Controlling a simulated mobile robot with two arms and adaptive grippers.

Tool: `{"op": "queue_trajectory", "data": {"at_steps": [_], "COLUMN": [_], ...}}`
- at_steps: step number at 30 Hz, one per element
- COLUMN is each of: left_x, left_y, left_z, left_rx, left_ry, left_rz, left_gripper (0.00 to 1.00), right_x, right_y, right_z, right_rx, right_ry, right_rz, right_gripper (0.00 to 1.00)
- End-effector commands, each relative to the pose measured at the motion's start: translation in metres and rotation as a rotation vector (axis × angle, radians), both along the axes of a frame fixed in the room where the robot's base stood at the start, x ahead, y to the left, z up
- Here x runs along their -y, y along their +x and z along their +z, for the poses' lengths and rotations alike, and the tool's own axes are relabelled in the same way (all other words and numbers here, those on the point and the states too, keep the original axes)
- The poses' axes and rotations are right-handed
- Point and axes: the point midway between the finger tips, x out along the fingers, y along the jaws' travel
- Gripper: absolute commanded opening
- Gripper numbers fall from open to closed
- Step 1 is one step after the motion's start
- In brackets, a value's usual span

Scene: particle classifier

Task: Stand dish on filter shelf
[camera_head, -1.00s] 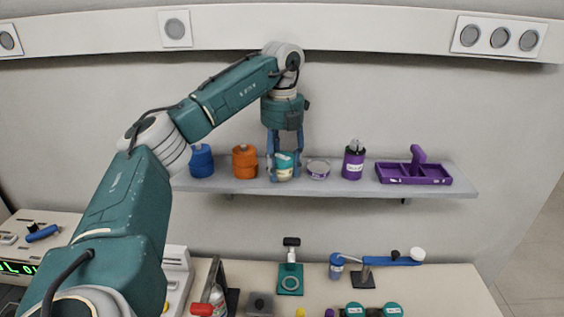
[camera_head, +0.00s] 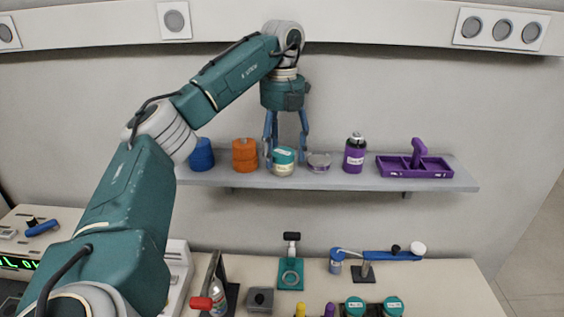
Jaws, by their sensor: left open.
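A small, shallow, clear-grey round dish (camera_head: 319,164) lies on the wall shelf (camera_head: 345,183). To its left stands a pale jar with a teal lid (camera_head: 284,161). My left gripper (camera_head: 286,159) is open and points down at the jar. One blue finger is at the jar's left side. The other comes down between the jar and the dish. I cannot tell whether either finger touches them. My right gripper is not in view.
The shelf also holds a blue container (camera_head: 201,156), an orange container (camera_head: 245,155), a purple bottle (camera_head: 354,154) and a purple tray with a handle (camera_head: 414,165). Below is a bench (camera_head: 440,290) with a teal stand (camera_head: 291,272), a blue-armed device (camera_head: 380,257) and several lidded jars.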

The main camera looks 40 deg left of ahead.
Motion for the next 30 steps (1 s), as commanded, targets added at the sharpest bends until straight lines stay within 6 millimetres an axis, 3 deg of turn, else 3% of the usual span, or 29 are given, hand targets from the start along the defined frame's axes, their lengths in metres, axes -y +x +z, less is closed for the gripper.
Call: {"op": "queue_trajectory", "data": {"at_steps": [3, 9, 30], "left_x": [0.000, 0.000, 0.000], "left_y": [0.001, 0.001, 0.000], "left_z": [0.024, 0.046, 0.049], "left_rx": [0.004, 0.002, 0.000], "left_ry": [0.001, 0.001, 0.000], "left_rz": [0.001, 0.000, -0.001], "left_gripper": [0.64, 0.64, 0.64], "right_x": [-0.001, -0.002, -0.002], "right_y": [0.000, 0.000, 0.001], "right_z": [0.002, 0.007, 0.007], "right_rx": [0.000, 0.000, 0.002], "right_ry": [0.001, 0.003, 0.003], "right_rz": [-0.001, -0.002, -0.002], "right_gripper": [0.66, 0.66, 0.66]}}
